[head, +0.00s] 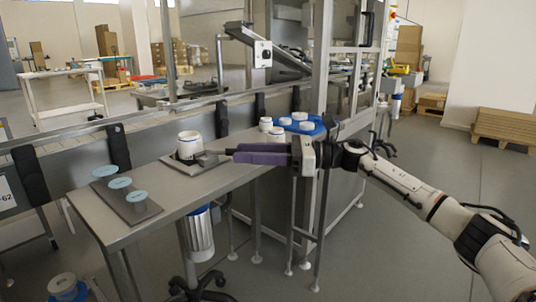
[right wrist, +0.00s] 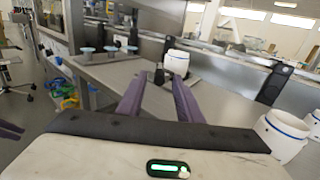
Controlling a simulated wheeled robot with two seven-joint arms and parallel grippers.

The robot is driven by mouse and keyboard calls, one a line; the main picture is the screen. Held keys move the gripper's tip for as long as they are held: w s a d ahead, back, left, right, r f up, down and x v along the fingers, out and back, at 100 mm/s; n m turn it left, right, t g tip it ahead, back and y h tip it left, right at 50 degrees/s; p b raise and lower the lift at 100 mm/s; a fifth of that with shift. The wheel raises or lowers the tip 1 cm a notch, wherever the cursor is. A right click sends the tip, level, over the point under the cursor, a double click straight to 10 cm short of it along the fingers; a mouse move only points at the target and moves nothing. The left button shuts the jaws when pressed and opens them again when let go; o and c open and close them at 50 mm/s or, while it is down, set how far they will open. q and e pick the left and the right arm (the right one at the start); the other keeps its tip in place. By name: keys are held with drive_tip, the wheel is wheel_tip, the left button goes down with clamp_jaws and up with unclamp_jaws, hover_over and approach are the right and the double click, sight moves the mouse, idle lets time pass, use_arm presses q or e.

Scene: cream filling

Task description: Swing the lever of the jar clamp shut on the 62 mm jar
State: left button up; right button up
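A white jar (head: 190,143) with a blue band stands upright on the dark plate of the jar clamp (head: 186,167) on the grey table. The jar also shows in the right wrist view (right wrist: 177,62). A purple finger, probably my left gripper (right wrist: 10,130), shows at the left edge of the wrist view.
White jars (head: 277,133) and a blue tray (head: 318,132) with white lids stand at the table's right end. Several light-blue discs stand on a dark plate (head: 128,207) at the left. A rail with dark posts (head: 118,147) runs behind the clamp.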

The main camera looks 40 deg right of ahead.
use_arm(q)
drive_tip(key=shift+w+d+f+b, duration=0.15)
drive_tip(key=shift+w+d+b, duration=0.15)
drive_tip(key=shift+d+b, duration=0.1)
use_arm(e)
drive_tip(key=v, duration=0.7)
use_arm(q)
drive_tip(key=shift+a, duration=0.15)
